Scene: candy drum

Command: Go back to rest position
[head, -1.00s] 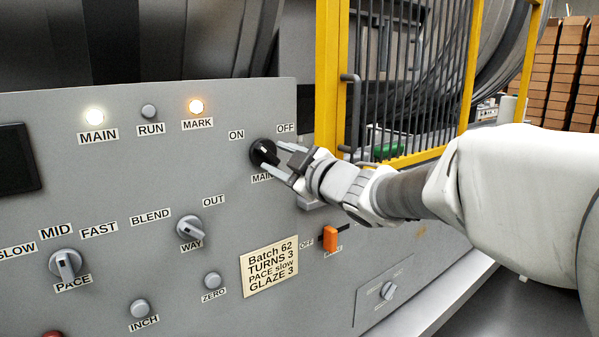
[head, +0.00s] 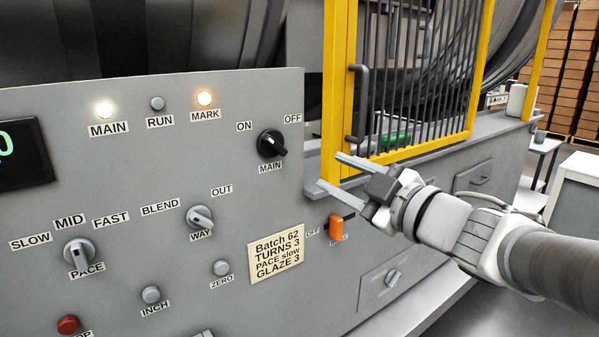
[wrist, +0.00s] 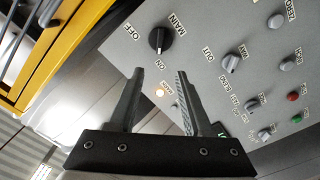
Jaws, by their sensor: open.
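My gripper (head: 329,173) is open and empty, in front of the lower left corner of the yellow guard frame. It is to the right of the black MAIN knob (head: 271,144) and apart from it. In the wrist view, the two fingers of my gripper (wrist: 158,75) stand apart with nothing between them. The MAIN knob (wrist: 160,39) also shows there beyond the fingertips, between its ON and OFF labels. The MAIN lamp (head: 104,109) glows white and the MARK lamp (head: 204,98) glows amber.

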